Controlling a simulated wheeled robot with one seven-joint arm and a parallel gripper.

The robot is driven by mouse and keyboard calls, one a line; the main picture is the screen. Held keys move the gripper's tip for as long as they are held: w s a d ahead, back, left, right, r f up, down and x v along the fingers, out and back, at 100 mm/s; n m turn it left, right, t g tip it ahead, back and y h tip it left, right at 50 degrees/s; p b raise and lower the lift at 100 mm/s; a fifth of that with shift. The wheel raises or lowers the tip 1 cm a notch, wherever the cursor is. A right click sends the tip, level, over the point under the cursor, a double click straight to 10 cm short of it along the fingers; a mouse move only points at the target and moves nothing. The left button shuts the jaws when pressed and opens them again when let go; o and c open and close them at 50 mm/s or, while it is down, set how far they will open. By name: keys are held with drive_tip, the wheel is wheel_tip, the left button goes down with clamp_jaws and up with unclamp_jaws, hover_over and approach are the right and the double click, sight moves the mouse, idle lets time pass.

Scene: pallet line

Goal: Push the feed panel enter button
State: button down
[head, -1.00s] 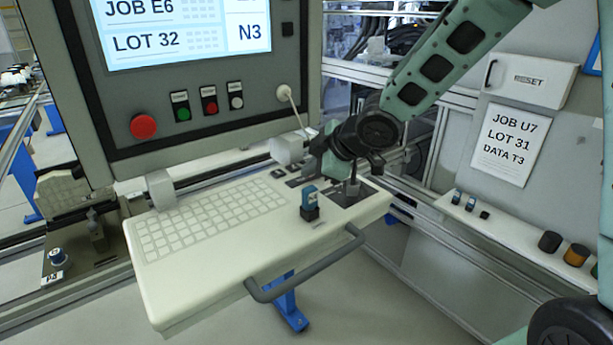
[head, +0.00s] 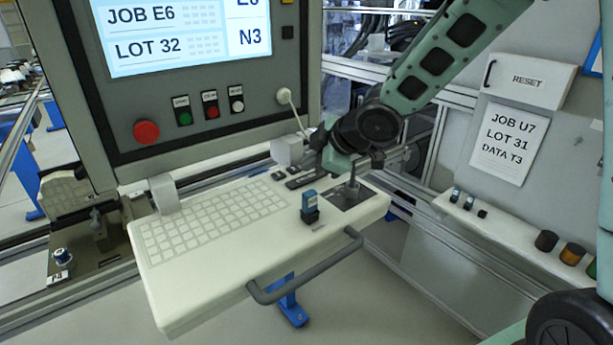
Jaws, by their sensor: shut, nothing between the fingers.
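A white keyboard console (head: 175,285) stands out below the screen, with a grey key field (head: 215,218) and small dark keys (head: 285,172) along its back edge. No enter label is readable, so I cannot tell which control is the enter button. My gripper (head: 318,165) is shut and empty, low at the console's back right, close to the dark keys and a dark strip. Its fingertips are small and partly hidden, so contact is unclear. A grey joystick (head: 353,186) stands on a dark plate just right of it. A blue-topped, black-based piece (head: 310,206) stands in front.
The screen (head: 185,40) has a red mushroom button (head: 146,131) and green, red and white buttons below it. A grey handle (head: 305,280) runs along the console's front. At right are a RESET box (head: 528,82) and a ledge with several knobs (head: 572,253).

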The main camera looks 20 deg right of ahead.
sight(311, 179)
drive_tip(key=shift+r+p, duration=2.25)
drive_tip(key=shift+r, duration=0.2)
drive_tip(key=shift+f, duration=0.1)
